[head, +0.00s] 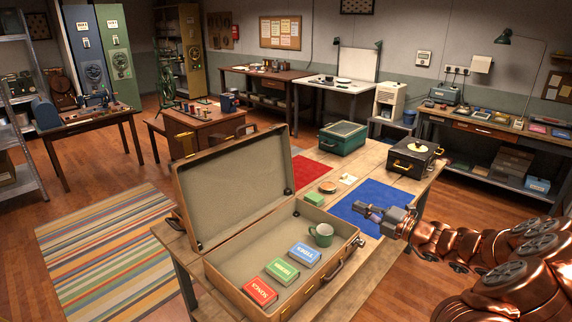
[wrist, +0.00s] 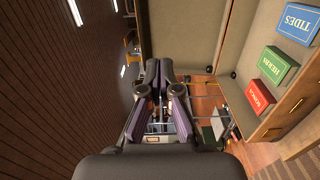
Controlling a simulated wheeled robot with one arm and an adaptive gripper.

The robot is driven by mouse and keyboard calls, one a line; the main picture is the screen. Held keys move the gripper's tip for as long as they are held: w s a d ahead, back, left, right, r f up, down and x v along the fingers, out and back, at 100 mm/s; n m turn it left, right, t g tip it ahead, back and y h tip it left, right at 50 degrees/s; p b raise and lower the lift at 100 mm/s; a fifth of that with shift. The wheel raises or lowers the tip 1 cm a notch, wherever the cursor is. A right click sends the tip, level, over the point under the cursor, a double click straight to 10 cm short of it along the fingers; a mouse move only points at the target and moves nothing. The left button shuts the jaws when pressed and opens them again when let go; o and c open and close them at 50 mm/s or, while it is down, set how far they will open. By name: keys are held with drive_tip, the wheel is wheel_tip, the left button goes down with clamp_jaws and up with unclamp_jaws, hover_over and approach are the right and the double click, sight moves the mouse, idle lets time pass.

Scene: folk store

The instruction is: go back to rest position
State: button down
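My gripper (head: 371,211) is at the end of my copper arm, at the right of the head view. It hovers over the blue mat (head: 372,194), to the right of the open suitcase (head: 192,238). In the wrist view my gripper (wrist: 158,68) has its two fingers close together, and I see nothing held between them. Whether they fully touch is hard to tell. The suitcase holds a green mug (head: 321,234) and a blue box (head: 304,256), a green box (head: 282,271) and a red box (head: 260,291), labelled Tides, Herbs and Songs.
A red mat (head: 308,171) lies behind the suitcase. Floor with a striped rug (head: 105,255) is clear at left.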

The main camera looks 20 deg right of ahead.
drive_tip(key=s+a+r+n+g+y, duration=0.1)
drive_tip(key=s+a+n+g, duration=0.2)
drive_tip(key=a+n, duration=0.45)
drive_tip(key=s+a+r+n+g+y, duration=0.25)
drive_tip(key=a+n+g, duration=0.2)
drive_tip(key=a, duration=0.55)
drive_tip(key=s+a+r+n+g+y, duration=0.1)
drive_tip(key=s+a+n+g, duration=0.25)
drive_tip(key=a+n, duration=0.4)
drive_tip(key=s+a+f+n+g+h+b, duration=0.1)
drive_tip(key=s+a+f+n+g+h, duration=0.25)
drive_tip(key=s+n, duration=0.6)
drive_tip(key=s+a+f+n+g+h, duration=0.2)
drive_tip(key=s+a+n+g+h, duration=0.15)
drive_tip(key=s+n, duration=0.6)
drive_tip(key=s+d+f+n+h, duration=0.2)
drive_tip(key=s+d+n+h, duration=0.4)
drive_tip(key=s+d+n, duration=0.3)
drive_tip(key=s+b, duration=0.1)
drive_tip(key=s, duration=0.2)
drive_tip(key=shift+d+t+h, duration=0.2)
drive_tip(key=shift+t+h, duration=0.15)
drive_tip(key=shift+t, duration=0.05)
